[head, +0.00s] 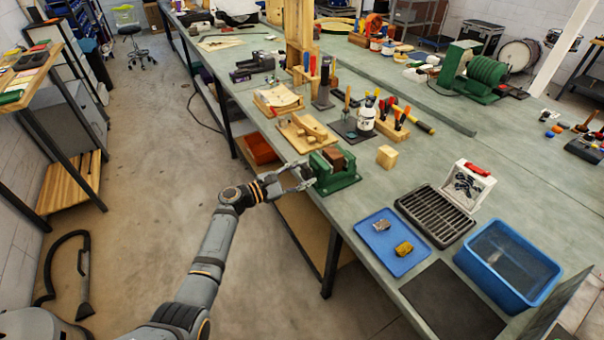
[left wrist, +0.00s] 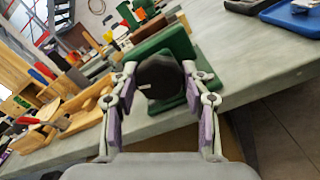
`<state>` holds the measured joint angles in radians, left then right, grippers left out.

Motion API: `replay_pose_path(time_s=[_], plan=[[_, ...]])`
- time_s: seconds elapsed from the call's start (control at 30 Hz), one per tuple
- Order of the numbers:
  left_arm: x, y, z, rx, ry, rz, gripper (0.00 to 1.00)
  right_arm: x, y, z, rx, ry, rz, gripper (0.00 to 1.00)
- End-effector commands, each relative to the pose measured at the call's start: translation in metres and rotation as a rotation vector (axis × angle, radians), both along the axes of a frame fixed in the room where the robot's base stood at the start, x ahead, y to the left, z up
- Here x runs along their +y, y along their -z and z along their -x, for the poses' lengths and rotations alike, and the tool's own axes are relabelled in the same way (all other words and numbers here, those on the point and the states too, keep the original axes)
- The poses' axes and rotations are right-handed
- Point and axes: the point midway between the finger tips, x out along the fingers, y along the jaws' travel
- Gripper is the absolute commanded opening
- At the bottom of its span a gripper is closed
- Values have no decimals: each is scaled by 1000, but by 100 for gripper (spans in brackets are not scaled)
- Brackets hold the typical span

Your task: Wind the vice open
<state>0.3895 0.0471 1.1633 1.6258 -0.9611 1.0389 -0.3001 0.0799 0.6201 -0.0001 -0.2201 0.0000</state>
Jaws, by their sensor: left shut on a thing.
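The green vice (head: 338,184) stands at the near edge of the bench, with a brown block (head: 334,159) between its jaws. The vice also shows in the left wrist view (left wrist: 173,42). A dark round knob (left wrist: 160,76) sits on the vice's near face. My left gripper (head: 304,177) reaches in from the left at the bench edge. In the left wrist view its fingers (left wrist: 162,86) are on either side of the knob, shut on it. My right gripper is not in view.
A pale wooden block (head: 387,156) stands just right of the vice. A wooden fixture (head: 306,136) lies behind it. Nearer are a blue tray (head: 376,257), a black grate (head: 434,215) and a blue bin (head: 511,266).

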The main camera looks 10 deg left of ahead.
Motion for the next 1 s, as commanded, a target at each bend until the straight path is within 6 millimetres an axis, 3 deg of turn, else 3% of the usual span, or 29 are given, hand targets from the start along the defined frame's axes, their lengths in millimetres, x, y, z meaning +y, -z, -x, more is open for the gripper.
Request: replay_pose_path(time_s=[0.07,0.1,0.27,0.67,1.0], plan=[[-1,-3,-1,-5,0,4,15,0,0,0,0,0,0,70],[-1,-3,-1,-5,0,4,48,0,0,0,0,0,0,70],[-1,-2,-1,-4,0,2,70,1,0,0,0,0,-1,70],[7,0,4,-2,-1,-2,70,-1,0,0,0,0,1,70],[70,1,50,-1,-1,-5,70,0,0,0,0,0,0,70]])
